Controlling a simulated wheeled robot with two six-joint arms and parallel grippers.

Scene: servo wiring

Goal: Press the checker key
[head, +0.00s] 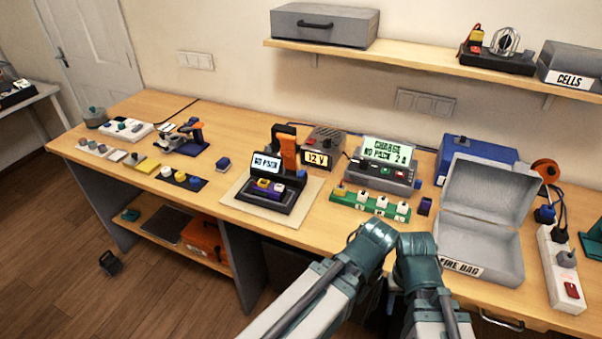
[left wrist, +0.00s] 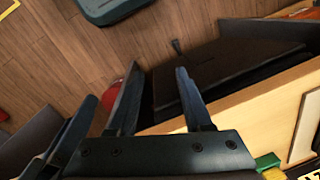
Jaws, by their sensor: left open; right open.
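The black checker (head: 277,189) stands on a pale mat on the bench, left of the middle. Its lit screen (head: 267,164) reads NO PACK. Small yellow and purple parts sit on its front; which part is the key is too small to tell. My left gripper (left wrist: 157,92) shows in the left wrist view, open and empty, with the floor and lower shelf behind it. My right gripper (head: 396,282) is mostly hidden by my arms in the head view, near the bench's front edge. Both arms are right of the checker and apart from it.
A charger (head: 382,175) with a lit screen and a green strip (head: 370,203) of keys stand right of the checker. An open grey fire bag box (head: 478,262) and a power strip (head: 562,270) are at the right. An orange-handled tool (head: 287,145) stands behind the checker.

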